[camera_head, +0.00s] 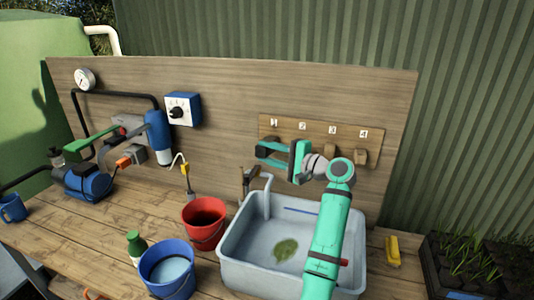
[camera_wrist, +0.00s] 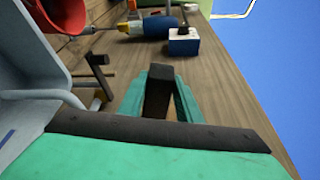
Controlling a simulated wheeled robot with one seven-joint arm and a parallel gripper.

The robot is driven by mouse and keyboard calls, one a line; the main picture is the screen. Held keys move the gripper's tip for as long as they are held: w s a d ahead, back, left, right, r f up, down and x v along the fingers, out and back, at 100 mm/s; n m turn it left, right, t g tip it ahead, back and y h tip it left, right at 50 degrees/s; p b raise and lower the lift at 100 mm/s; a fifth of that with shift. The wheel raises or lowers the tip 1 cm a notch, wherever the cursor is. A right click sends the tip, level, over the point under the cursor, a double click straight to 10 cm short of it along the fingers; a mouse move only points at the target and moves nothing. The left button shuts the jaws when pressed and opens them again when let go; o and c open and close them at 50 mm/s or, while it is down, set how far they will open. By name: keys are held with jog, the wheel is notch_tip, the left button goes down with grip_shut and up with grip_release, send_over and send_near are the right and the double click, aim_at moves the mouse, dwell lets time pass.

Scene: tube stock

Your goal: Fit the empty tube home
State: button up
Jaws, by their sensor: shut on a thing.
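In the wrist view the fingers (camera_wrist: 160,100) are closed on a dark, blocky thing (camera_wrist: 160,76), held clear of the panel as far as I can tell. I cannot tell whether this is the empty tube. A blue cylinder with a white lower end (camera_head: 157,132) is mounted on the panel to the left; it also shows in the wrist view (camera_wrist: 160,24). My arm hides part of the board.
A grey sink (camera_head: 232,262) holds a leaf and a thin blue strip. A red bucket (camera_head: 204,218) and blue bucket (camera_head: 165,282) stand left of it. A blue dial box (camera_head: 183,108) is on the panel. A tap (camera_head: 267,195) rises below my gripper. A yellow block (camera_head: 393,250) lies right.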

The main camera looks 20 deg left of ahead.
aim_at(271, 150)
jog(key=shift+w+f, duration=0.1)
jog(key=shift+w, duration=0.45)
dwell(0.4)
jog(key=shift+w+d, duration=0.1)
jog(key=shift+w, duration=0.1)
jog(key=shift+w+f, duration=0.15)
jog(key=shift+w, duration=0.4)
jog(key=shift+w+f, duration=0.15)
jog(key=shift+w, duration=0.35)
dwell(1.3)
jog(key=o, duration=1.2)
jog(key=v, duration=1)
jog(key=shift+s+d, duration=0.15)
jog(key=shift+d, duration=0.2)
